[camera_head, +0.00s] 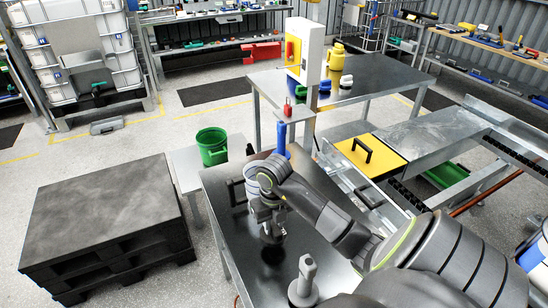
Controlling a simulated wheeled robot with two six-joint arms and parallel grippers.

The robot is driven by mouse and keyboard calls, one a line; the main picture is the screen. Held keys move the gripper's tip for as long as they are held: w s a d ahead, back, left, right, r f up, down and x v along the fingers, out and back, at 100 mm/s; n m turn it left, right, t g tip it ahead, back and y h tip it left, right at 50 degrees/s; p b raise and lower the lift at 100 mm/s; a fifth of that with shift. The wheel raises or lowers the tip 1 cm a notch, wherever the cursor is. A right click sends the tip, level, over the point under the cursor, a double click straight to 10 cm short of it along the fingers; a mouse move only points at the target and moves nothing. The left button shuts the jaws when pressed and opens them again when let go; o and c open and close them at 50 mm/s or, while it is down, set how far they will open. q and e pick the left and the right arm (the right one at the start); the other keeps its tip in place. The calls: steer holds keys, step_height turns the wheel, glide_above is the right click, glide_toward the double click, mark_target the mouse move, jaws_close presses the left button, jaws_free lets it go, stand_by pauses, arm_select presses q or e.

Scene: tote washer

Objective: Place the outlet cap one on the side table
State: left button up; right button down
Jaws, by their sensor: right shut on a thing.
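My right gripper (268,210) reaches in from the lower right and points down over the dark metal table (222,185) in the middle. It is shut on a small dark thing (272,238) at its fingertips, close above or touching the tabletop; I cannot tell which. This may be the outlet cap, but it is small and partly hidden by the gripper. The pictures do not name the side table; this dark table stands nearest to me. My left gripper is not in view.
A blue bottle (281,139) stands at this table's far edge, and a grey knobbed handle (304,281) near its front. A green bucket (212,146) stands left on a low pale table. A dark-topped pallet (100,210) lies left. Another metal table (375,75) stands behind.

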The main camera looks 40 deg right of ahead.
mark_target(273, 226)
step_height(273, 226, down, 3)
steer(key=shift+a+f+p, duration=0.1)
steer(key=shift+p, duration=0.2)
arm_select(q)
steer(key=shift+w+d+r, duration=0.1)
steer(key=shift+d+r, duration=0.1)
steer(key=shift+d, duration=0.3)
arm_select(e)
steer(key=shift+f, duration=0.2)
steer(key=c, duration=1.2)
jaws_free()
steer(key=shift+c, duration=0.2)
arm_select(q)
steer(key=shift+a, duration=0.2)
arm_select(e)
step_height(273, 226, up, 5)
steer(key=shift+f, duration=0.1)
step_height(273, 226, up, 6)
steer(key=p, duration=0.5)
steer(key=shift+s+f, duration=0.1)
steer(key=shift+f, duration=0.15)
arm_select(q)
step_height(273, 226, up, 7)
steer(key=p, duration=0.1)
steer(key=shift+p, duration=0.4)
arm_select(e)
steer(key=shift+r, duration=0.85)
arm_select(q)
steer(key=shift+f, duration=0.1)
